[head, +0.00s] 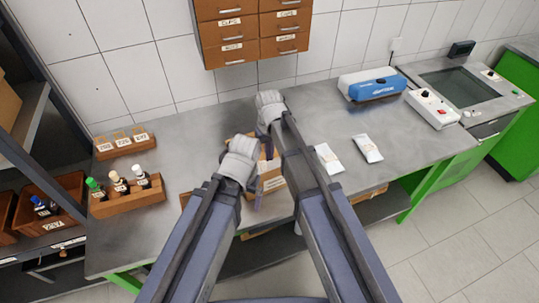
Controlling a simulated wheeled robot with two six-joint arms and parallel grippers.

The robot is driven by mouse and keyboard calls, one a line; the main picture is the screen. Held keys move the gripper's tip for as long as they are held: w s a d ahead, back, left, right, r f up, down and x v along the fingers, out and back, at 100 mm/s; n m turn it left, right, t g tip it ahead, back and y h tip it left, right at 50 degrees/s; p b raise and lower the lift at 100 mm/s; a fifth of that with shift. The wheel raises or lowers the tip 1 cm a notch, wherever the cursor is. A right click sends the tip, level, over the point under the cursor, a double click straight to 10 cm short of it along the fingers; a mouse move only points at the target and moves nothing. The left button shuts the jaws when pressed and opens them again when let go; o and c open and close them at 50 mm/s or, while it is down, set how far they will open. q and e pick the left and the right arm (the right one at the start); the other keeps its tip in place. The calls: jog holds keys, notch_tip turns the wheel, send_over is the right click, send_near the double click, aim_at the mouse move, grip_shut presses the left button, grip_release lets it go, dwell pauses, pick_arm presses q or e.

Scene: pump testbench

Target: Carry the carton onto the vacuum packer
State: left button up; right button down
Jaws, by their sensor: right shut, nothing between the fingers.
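The carton (272,183), a brown cardboard box with a white label, stands on the steel bench, largely hidden behind my two arms. My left gripper (242,146) is at the carton's left side; whether it touches the carton or is open or shut I cannot tell. My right gripper (269,100) is shut and empty, beyond the carton towards the wall. A steel machine with a dark window (455,87), which looks like the vacuum packer, stands at the bench's right end.
A blue and white device (372,85) and a white control box (432,108) stand left of the steel machine. Two white pouches (328,158) (367,148) lie right of my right arm. A bottle rack (127,194) stands at left. Drawers (252,32) hang above the bench.

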aim_at(273, 176)
pick_arm(q)
notch_tip(273, 176, down, 8)
jog(key=b, duration=0.6)
jog(key=shift+b, duration=0.4)
pick_arm(e)
notch_tip(273, 176, down, 8)
jog(key=shift+r, duration=0.1)
pick_arm(q)
jog(key=shift+r+p, duration=0.5)
jog(key=shift+r, duration=0.05)
pick_arm(e)
jog(key=s, duration=0.2)
jog(key=s+d, duration=0.1)
jog(key=shift+r, duration=0.4)
jog(key=shift+s+d, duration=0.15)
jog(key=shift+s, duration=0.35)
jog(key=shift+w, duration=0.1)
